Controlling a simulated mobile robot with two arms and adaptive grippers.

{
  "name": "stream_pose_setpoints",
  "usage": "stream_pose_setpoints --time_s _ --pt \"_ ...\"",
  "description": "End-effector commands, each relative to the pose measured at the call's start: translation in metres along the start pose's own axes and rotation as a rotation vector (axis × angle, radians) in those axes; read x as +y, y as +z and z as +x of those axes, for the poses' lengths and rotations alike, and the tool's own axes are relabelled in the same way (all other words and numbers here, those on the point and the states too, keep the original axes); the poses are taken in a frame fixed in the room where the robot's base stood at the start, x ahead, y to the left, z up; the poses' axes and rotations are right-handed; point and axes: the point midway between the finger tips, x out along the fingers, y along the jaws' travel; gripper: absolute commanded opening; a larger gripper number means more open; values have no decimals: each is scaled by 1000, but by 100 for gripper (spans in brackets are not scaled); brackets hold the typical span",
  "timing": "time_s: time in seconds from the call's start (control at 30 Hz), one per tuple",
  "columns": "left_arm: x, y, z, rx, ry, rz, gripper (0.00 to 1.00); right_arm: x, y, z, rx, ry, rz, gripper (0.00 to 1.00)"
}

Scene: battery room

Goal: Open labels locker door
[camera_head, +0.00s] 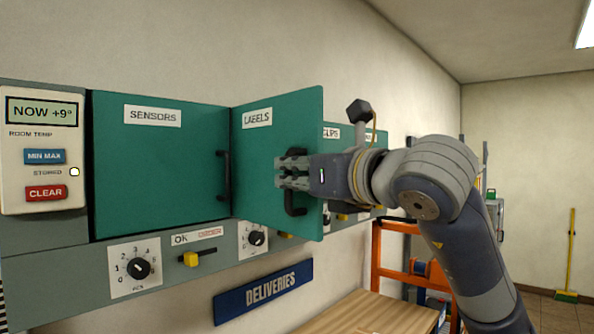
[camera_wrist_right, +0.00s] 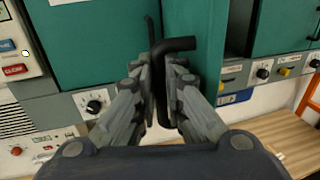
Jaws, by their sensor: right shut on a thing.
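The green labels locker door (camera_head: 262,155) carries a "LABELS" sign at its top. It stands partly open, hinged at its left edge beside the sensors door, with its right edge swung out from the cabinet. My right gripper (camera_head: 283,174) is shut on the door's black bar handle (camera_head: 294,206). In the right wrist view the two fingers (camera_wrist_right: 163,82) close around the handle (camera_wrist_right: 163,105), in front of the green labels door (camera_wrist_right: 188,22). The locker's inside is mostly hidden; a dark gap shows right of the door. My left gripper is not in view.
The shut sensors door (camera_head: 160,165) with its own black handle is just left. Below are a dial (camera_head: 140,268), a yellow slider (camera_head: 191,259) and a "DELIVERIES" sign (camera_head: 264,291). A wooden bench top (camera_head: 370,313) and an orange rack (camera_head: 392,270) stand lower right.

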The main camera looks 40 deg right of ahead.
Motion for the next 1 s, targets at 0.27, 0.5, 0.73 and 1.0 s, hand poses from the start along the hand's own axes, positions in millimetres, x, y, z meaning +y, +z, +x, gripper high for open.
stream_pose_setpoints --time_s 0.27,0.5,0.73,1.0 --pt "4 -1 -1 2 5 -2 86 -3 13 -3 -35 -6 2 0" --pt "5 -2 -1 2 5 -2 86 -3 12 -3 -35 -6 3 31" --pt "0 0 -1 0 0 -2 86 -3 12 -4 -35 -6 3 31" --pt "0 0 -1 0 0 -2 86 -4 12 -37 -39 -7 2 31"
